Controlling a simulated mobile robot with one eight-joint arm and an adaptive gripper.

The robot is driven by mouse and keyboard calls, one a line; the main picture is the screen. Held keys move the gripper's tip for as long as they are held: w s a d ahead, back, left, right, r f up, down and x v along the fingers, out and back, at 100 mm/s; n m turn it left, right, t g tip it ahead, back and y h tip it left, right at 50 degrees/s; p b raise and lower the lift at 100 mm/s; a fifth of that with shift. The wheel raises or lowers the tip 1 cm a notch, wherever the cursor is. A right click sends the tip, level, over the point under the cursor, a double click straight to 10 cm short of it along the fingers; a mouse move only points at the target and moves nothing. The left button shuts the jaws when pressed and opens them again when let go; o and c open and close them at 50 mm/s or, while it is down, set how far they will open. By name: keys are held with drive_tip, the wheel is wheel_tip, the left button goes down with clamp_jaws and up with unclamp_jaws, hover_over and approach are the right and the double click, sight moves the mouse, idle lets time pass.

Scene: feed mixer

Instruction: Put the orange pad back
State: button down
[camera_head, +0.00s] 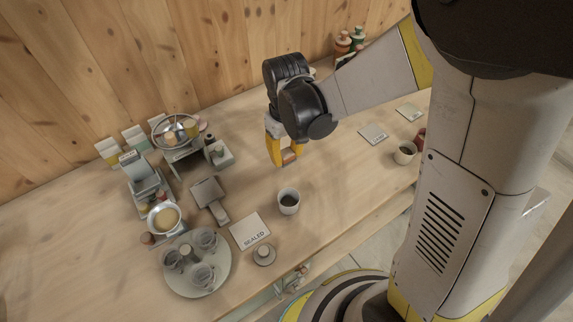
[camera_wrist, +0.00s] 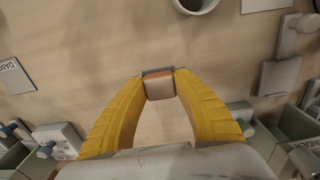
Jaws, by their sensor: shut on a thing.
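My gripper (camera_head: 281,158) hangs over the middle of the bench, with its yellow fingers pointing down. It is shut on a small block with an orange-brown edge and a paler face, which looks like the orange pad (camera_head: 290,154). In the wrist view the pad (camera_wrist: 160,87) is pinched between the two fingertips (camera_wrist: 160,73). Bare wood shows around it, and it appears to be above the bench top. Its underside is hidden, and I cannot tell the exact gap.
A dark-filled cup (camera_head: 288,202) stands in front of my gripper, by the SEALED card (camera_head: 250,231). A round tray with glasses (camera_head: 197,285) and a small scale (camera_head: 162,218) are at left. Cards (camera_head: 373,134) and another cup (camera_head: 404,153) lie right. Bare wood surrounds the gripper.

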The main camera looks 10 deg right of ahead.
sight(287, 169)
drive_tip(key=shift+f+b, duration=0.9)
drive_tip(key=shift+f, duration=1)
drive_tip(key=shift+f, duration=0.1)
drive_tip(key=shift+f, duration=0.15)
drive_tip(key=c, duration=1.1)
unclamp_jaws()
drive_tip(key=shift+o, duration=0.2)
